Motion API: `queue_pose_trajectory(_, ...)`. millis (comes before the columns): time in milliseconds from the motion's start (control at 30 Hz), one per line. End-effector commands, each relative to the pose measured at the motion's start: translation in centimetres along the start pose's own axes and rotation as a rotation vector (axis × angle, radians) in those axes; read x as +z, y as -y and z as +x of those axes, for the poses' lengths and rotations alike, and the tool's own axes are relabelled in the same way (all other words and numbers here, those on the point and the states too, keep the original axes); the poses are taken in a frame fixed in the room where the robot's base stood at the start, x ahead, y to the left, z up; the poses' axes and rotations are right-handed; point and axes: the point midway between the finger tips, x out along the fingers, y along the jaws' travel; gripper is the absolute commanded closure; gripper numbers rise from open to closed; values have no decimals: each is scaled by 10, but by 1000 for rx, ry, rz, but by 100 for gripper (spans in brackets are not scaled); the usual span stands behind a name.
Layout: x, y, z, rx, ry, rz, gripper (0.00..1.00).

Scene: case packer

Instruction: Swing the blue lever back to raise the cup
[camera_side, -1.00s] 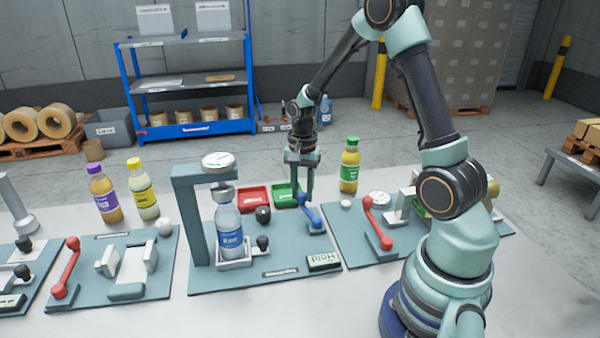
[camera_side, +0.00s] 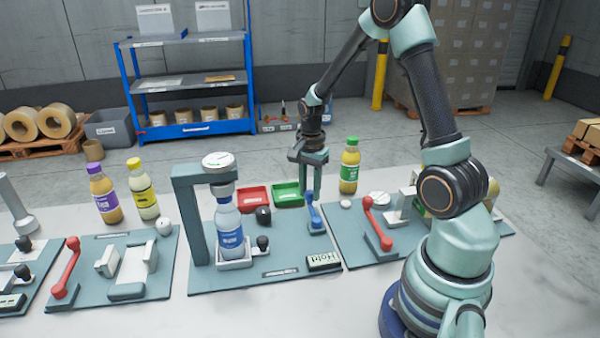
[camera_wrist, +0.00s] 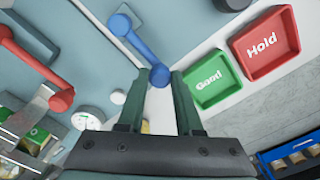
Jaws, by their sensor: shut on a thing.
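The blue lever (camera_side: 315,217) stands nearly upright at the right of the middle grey-green plate. It also shows in the wrist view (camera_wrist: 138,46), running from its pivot to a ball at its end. My gripper (camera_side: 312,195) is shut on the lever's ball end; in the wrist view the fingertips (camera_wrist: 160,77) flank the ball. The grey cup (camera_side: 223,189) hangs under the press arm with the round gauge (camera_side: 218,160). It is directly above the bottle with the blue label (camera_side: 230,235). I cannot tell whether cup and bottle touch.
A red tray (camera_side: 253,208) and a green tray (camera_side: 287,203) lie behind the lever. A green-capped bottle (camera_side: 349,170) stands to the right. A red lever (camera_side: 376,222) is on the neighbouring right plate. Black knobs (camera_side: 263,243) stand near the bottle.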

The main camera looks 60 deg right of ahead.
Motion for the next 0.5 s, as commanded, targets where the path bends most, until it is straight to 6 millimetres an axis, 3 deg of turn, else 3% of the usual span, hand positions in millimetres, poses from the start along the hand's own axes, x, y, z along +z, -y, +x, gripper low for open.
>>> queue_pose_trajectory(33, -2, -2, -1, 2, 1, 7, 62)
queue_pose_trajectory(100, -2, -1, -1, 2, 1, 6, 36)
queue_pose_trajectory(500, -1, 0, -5, 0, 0, 2, 36)
